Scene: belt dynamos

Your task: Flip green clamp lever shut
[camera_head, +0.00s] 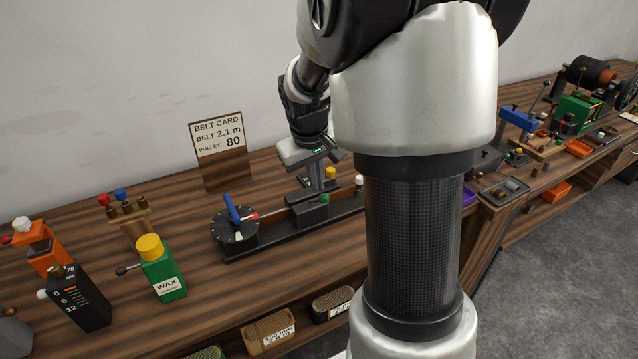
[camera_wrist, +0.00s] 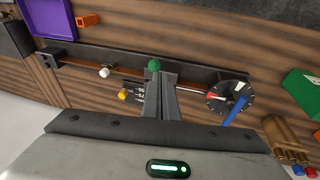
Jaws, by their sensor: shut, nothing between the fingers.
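The green clamp lever shows as a green ball knob (camera_head: 324,199) by a dark block on the long black belt fixture (camera_head: 270,240). The knob also shows in the wrist view (camera_wrist: 154,66), right at my fingertips. My gripper (camera_head: 317,188) points down over the block with its fingers together and nothing between them. In the wrist view the fingers (camera_wrist: 157,76) end just beside the knob; I cannot tell whether they touch it. The lever's arm is mostly hidden by the fingers and block.
A dial with a blue handle (camera_head: 231,208) stands at the fixture's left end. White (camera_head: 359,180) and yellow (camera_head: 330,173) knobs are close to my gripper. A green wax bottle (camera_head: 163,275) and a belt card (camera_head: 220,150) stand nearby.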

